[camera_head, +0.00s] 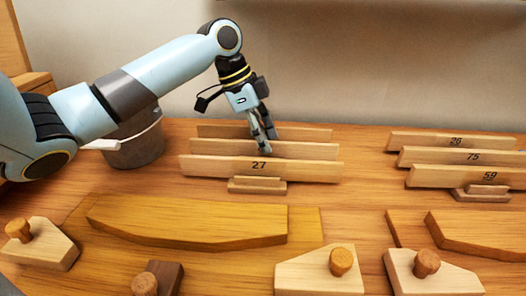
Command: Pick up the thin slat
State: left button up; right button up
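Several thin wooden slats stand on edge in two groups. In the middle group, the front slat (220,168) bears the number 27. A middle slat (215,148) and a back slat (310,133) stand behind it. In the right group, slats bear 26 (420,141), 75 (430,157) and 59 (440,176). I cannot tell which one is thinnest. My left gripper (267,143) points down at the middle group, its fingertips at the middle slat, just behind the 27 slat. Whether the fingers are closed on it is unclear. My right gripper is out of view.
Wooden holders (257,186) sit under the slat groups. A grey bucket (135,145) stands at the left behind my arm. A curved board (190,220) and pale blocks with round knobs (318,272) lie in front. Bare table shows between the groups.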

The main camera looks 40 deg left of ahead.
pick_arm(q)
jog(key=shift+w+d+f, duration=0.1)
jog(key=shift+f, duration=0.3)
jog(key=shift+f, duration=0.1)
grip_shut()
dwell(0.3)
